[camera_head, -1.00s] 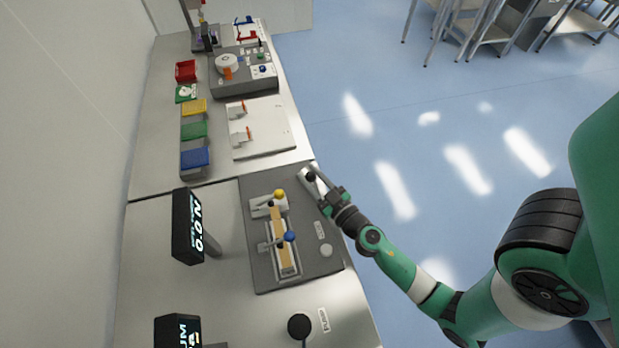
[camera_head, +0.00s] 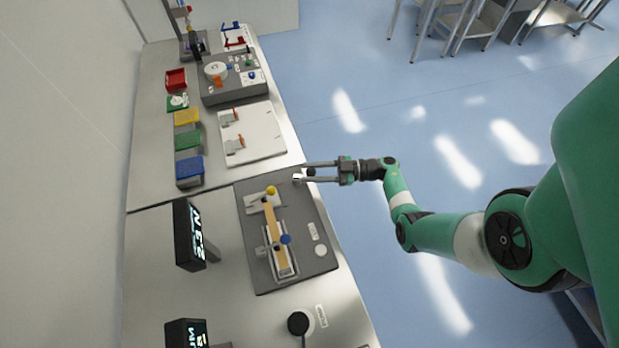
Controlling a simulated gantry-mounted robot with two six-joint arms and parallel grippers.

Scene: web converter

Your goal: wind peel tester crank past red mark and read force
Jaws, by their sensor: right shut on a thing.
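The peel tester is a dark grey base (camera_head: 305,208) on the near bench, with a tan strip (camera_head: 274,228), a yellow-knobbed lever (camera_head: 270,190) and a blue-knobbed lever (camera_head: 285,239). The force display (camera_head: 188,235) stands left of the tester with lit characters, sideways and too small to read surely. I cannot make out the red mark. My left gripper is not in view.
A round dark button (camera_head: 298,322) stands in front of the tester, and a second display (camera_head: 186,333) at the lower left. Blue, green and yellow trays (camera_head: 189,172) and a white board (camera_head: 263,148) lie farther back. Open floor lies to the right.

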